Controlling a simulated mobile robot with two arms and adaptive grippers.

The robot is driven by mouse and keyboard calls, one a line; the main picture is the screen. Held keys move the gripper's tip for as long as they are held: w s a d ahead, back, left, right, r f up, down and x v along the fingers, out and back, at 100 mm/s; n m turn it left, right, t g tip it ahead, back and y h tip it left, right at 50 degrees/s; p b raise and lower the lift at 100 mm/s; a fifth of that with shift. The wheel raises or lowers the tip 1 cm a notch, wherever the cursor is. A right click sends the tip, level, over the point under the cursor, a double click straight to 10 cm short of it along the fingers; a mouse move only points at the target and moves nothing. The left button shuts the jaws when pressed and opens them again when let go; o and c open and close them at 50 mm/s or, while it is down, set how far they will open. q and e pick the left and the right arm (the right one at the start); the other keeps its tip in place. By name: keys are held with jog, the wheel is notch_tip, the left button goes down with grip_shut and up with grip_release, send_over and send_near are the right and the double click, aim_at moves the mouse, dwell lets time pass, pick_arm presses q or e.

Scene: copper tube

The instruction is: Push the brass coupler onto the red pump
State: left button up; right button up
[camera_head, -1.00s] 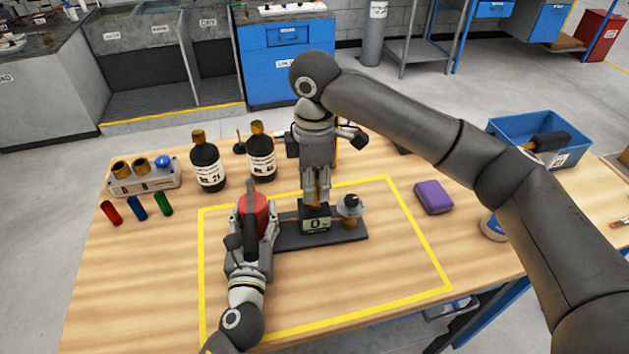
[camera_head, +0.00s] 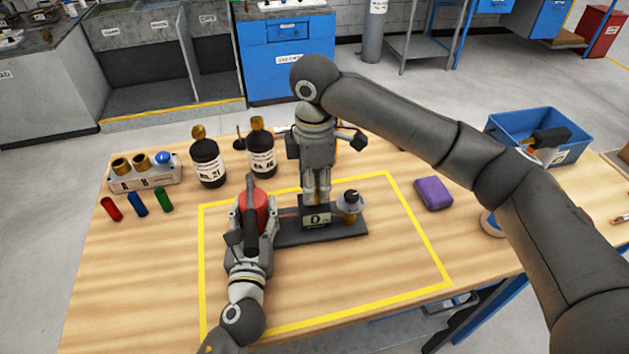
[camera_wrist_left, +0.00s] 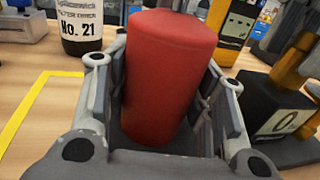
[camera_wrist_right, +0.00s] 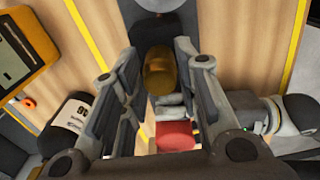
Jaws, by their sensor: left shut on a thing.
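The red pump (camera_head: 258,208) stands at the left end of a dark base plate (camera_head: 285,240); it also shows upright in the left wrist view (camera_wrist_left: 168,75). My left gripper (camera_head: 252,222) is shut around it. A brass piece, apparently the brass coupler (camera_wrist_right: 158,72), is above the black block with a small display (camera_head: 314,218); it is partly hidden in the head view. My right gripper (camera_head: 317,195) points down over it from above. Its fingers stand apart on both sides of the brass piece, with gaps showing. The contact between coupler and pump is not visible.
A grey valve with a brass foot (camera_head: 350,206) stands at the plate's right end. Two dark bottles (camera_head: 207,165) stand behind, left of my right gripper. A rack (camera_head: 145,178) and several coloured tubes lie far left. A purple block (camera_head: 433,194) lies right. The front table is clear.

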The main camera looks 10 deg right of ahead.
jog(key=o, duration=0.3)
notch_tip(320, 180, up, 12)
jog(key=shift+f, duration=0.1)
dwell(0.5)
pick_arm(q)
jog(key=o, duration=1.5)
jog(key=s, duration=0.4)
jog(key=s+a, duration=0.1)
jog(key=s, duration=0.7)
jog(key=shift+a, duration=0.2)
